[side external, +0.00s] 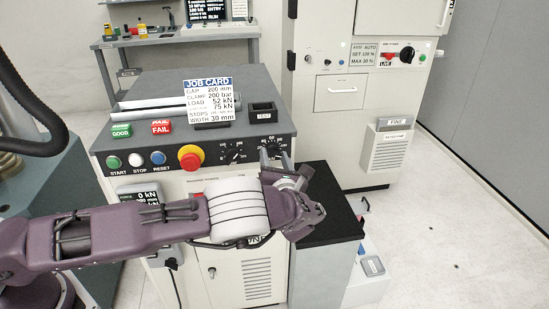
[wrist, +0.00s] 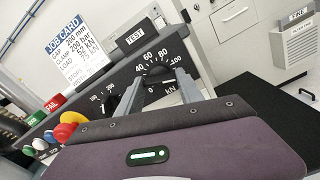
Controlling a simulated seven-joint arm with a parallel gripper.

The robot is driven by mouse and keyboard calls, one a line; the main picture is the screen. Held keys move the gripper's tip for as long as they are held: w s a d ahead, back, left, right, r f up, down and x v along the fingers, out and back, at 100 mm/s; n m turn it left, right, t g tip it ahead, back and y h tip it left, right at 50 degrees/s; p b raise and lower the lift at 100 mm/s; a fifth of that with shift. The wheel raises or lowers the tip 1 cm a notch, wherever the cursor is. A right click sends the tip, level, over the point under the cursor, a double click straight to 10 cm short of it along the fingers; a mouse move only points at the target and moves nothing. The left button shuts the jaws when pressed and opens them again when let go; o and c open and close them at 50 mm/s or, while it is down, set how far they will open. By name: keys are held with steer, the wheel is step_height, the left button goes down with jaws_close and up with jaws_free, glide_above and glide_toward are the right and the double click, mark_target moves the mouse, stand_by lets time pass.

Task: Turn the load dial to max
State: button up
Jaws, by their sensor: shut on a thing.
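The load dial is a black knob (wrist: 157,71) on the dark sloping panel, with a white scale from 0 to 100 marked kN. My gripper (wrist: 161,78) has one finger on each side of this knob and is shut on it. The exact pointer setting is hard to read. In the side view my gripper (side external: 273,160) is at the right end of the console panel, and its fingers and wrist hide most of the knob. A second black dial (side external: 233,155) with its own scale sits just left of it and stands free.
A red emergency knob (side external: 190,157) and START, STOP and RESET buttons line the panel to the left. A job card (side external: 209,100) and a TEST block (side external: 264,112) stand on the console top. A black surface (side external: 332,215) lies at the right.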

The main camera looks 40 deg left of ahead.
steer(key=shift+m, duration=1)
steer(key=o, duration=1.4)
steer(key=shift+d, duration=0.1)
steer(key=v, duration=0.7)
steer(key=shift+r, duration=0.1)
